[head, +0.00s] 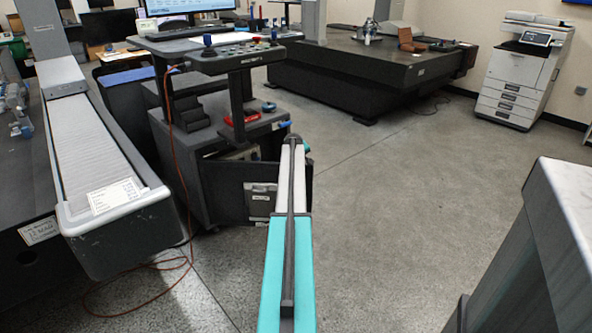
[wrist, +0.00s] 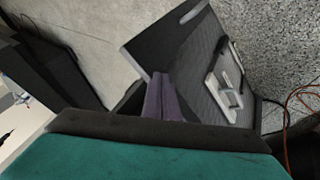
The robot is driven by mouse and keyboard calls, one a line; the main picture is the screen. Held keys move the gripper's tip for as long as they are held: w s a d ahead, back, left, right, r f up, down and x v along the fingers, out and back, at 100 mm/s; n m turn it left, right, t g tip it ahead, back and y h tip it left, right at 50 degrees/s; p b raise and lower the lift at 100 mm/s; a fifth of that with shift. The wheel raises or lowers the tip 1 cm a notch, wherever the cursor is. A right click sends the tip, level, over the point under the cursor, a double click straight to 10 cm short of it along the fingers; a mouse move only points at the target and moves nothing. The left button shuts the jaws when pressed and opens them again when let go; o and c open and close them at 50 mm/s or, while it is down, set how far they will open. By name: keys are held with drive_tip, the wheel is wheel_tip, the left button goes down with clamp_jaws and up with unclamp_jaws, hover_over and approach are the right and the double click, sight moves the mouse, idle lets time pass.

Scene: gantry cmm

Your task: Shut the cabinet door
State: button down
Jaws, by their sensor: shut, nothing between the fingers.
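The dark grey cabinet (head: 182,165) stands under the control desk, left of my arm. Its door (head: 237,206) stands open, with a pale grey holder (head: 259,198) on the face towards me. My arm crosses in front of the door's right part and hides some of it. In the wrist view the open door (wrist: 195,62) shows tilted, with light fittings (wrist: 228,92) on its face. My gripper (wrist: 161,76) is shut and empty, with purple fingers close to the door's edge. I cannot tell whether they touch it. In the head view the fingers are hidden.
A control desk (head: 222,58) with a monitor stands over the cabinet. A long machine guide (head: 95,150) is at the left. An orange cable (head: 180,180) hangs to the floor. Open floor (head: 400,190) lies to the right, with a grey block (head: 545,240) at the near right.

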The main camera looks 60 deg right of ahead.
idle(0.6)
drive_tip(key=s+a+r+p, duration=0.1)
drive_tip(key=s+a+r, duration=0.5)
drive_tip(key=r, duration=0.2)
drive_tip(key=shift+s+a+p, duration=0.3)
drive_tip(key=shift+a+p, duration=0.05)
idle(0.4)
